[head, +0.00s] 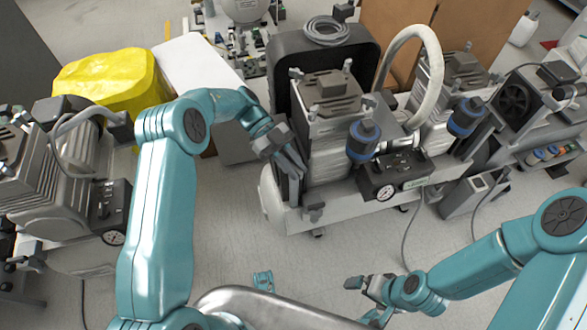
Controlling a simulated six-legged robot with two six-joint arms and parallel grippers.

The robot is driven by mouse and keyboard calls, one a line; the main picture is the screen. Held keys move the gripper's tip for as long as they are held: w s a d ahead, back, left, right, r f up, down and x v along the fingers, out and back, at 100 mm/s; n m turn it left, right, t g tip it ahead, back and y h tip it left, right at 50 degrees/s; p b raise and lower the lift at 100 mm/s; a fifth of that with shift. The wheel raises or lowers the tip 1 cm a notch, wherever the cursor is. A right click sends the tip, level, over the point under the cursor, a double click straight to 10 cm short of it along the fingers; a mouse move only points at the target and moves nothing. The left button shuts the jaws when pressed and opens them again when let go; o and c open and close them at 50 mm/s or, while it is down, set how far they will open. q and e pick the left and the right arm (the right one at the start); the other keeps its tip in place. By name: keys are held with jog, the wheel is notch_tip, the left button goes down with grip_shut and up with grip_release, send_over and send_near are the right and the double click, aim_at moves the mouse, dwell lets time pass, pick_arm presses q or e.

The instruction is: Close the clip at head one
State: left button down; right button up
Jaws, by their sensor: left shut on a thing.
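Head one appears to be the left compressor head (328,95), a grey finned block on the white tank in the middle of the head view. My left gripper (291,172) reaches in from the left and is shut at the left side of this head, low beside the fins. The part between its fingers is hidden, but by its place it appears to be the clip. I cannot tell the clip's position. My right gripper (362,298) is low at the right of centre, apart from the compressor, with its fingers spread and nothing between them.
Blue-capped filters (363,138) and a pressure gauge (386,192) sit right of the head. A second head (455,75) and a pale looped hose (432,70) stand beyond. Another compressor (50,180) and a yellow bag (115,82) are at left.

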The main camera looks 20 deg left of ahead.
pick_arm(q)
jog(key=shift+m+g+b, duration=0.35)
jog(key=shift+m+g, duration=0.15)
jog(key=shift+g, duration=0.1)
jog(key=shift+y, duration=0.3)
jog(key=c, duration=1.1)
grip_release()
jog(key=shift+c, duration=0.2)
jog(key=shift+r, duration=0.1)
